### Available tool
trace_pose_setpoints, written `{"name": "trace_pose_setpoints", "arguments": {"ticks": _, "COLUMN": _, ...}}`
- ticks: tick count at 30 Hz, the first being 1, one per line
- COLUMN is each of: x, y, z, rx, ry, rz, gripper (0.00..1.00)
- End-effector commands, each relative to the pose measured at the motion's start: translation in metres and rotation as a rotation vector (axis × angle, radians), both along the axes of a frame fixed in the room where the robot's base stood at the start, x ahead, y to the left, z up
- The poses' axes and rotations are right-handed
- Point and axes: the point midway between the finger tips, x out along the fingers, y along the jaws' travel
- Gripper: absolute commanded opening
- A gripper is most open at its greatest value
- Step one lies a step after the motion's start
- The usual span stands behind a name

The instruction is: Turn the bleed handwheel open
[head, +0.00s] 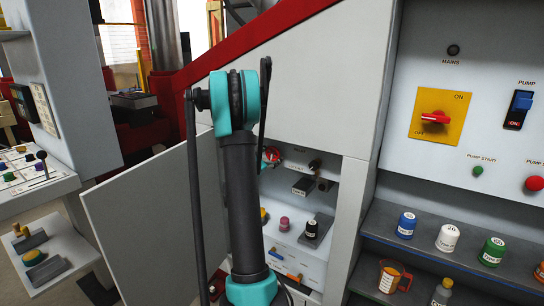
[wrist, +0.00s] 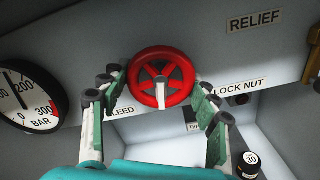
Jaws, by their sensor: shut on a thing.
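The bleed handwheel (wrist: 162,77) is a red spoked wheel on a grey panel inside the cabinet, at the centre of the wrist view. The label at its left is partly covered, with only "LEED" readable. My gripper (wrist: 158,86) is shut on the handwheel, one finger at its left side and one at its right. In the head view a small part of the red handwheel (head: 273,154) shows just right of my arm. My arm hides most of the gripper there.
A pressure gauge (wrist: 27,98) is left of the wheel. Labels read "RELIEF" and "LOCK NUT" at right. A black pot marked 30 (wrist: 248,164) stands below right. The cabinet door (head: 150,225) hangs open at left. Shelves with pots (head: 448,238) are at right.

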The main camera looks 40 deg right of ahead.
Motion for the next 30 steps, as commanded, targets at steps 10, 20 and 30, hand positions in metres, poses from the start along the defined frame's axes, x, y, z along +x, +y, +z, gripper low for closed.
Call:
{"name": "trace_pose_setpoints", "arguments": {"ticks": 10, "x": -0.0009, "y": 0.0007, "z": -0.0012, "rx": -0.014, "ry": 0.041, "rz": 0.0, "gripper": 0.32}}
{"name": "trace_pose_setpoints", "arguments": {"ticks": 20, "x": -0.001, "y": 0.0007, "z": -0.0012, "rx": -0.014, "ry": 0.04, "rz": 0.0, "gripper": 0.66}}
{"name": "trace_pose_setpoints", "arguments": {"ticks": 30, "x": -0.0005, "y": 0.0002, "z": -0.0005, "rx": -0.016, "ry": 0.04, "rz": 0.0, "gripper": 0.82}}
